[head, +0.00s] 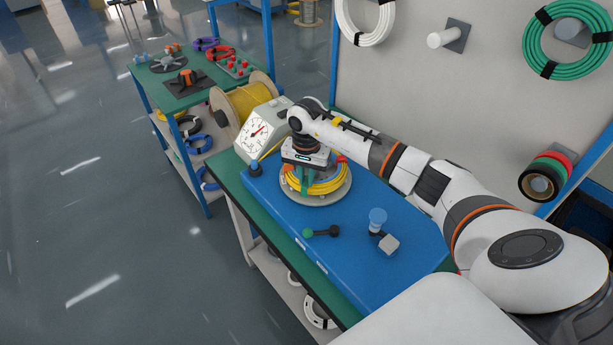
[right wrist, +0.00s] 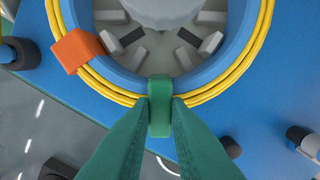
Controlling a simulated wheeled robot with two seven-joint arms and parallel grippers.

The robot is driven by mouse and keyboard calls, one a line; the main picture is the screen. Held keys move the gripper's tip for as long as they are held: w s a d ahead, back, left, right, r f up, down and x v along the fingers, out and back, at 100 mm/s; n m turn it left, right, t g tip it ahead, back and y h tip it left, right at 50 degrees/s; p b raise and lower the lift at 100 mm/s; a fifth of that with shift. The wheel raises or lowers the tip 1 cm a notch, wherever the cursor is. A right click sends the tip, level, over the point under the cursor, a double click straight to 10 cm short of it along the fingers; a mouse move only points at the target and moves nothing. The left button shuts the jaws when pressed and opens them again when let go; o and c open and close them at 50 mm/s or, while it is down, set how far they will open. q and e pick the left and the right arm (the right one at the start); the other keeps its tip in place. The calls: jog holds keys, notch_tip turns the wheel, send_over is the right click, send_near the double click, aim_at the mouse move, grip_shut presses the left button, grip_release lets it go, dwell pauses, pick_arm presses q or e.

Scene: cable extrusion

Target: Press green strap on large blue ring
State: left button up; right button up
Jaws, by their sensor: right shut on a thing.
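My right gripper (head: 306,182) points down over the round turntable on the blue bench. In the right wrist view its green fingers (right wrist: 160,112) are shut on the green strap (right wrist: 159,92). The strap lies across the yellow cable coil (right wrist: 258,50) at the near side of the large blue ring (right wrist: 240,42). The coil runs around the outside of the ring. I cannot tell whether the strap is fully seated. An orange strap (right wrist: 78,51) sits across the coil at the upper left. The gripper partly hides the ring in the head view. My left gripper is not in view.
A dial gauge box (head: 258,130) and a yellow cable spool (head: 245,100) stand behind the blue bench top (head: 345,255). A green-and-black handle (head: 320,232) and a light-blue knob (head: 377,217) stand on its front part. A side table (head: 155,80) holds other coils.

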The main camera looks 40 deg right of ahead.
jog(key=shift+s+f, duration=0.15)
jog(key=shift+f, duration=0.15)
dwell(1.1)
jog(key=o, duration=0.9)
jog(key=shift+s, duration=0.1)
jog(key=shift+c, duration=0.2)
jog(key=shift+a+r, duration=0.1)
jog(key=shift+w+r, duration=0.25)
jog(key=shift+r, duration=0.4)
jog(key=shift+r+p, duration=1.95)
jog(key=shift+r, duration=1.45)
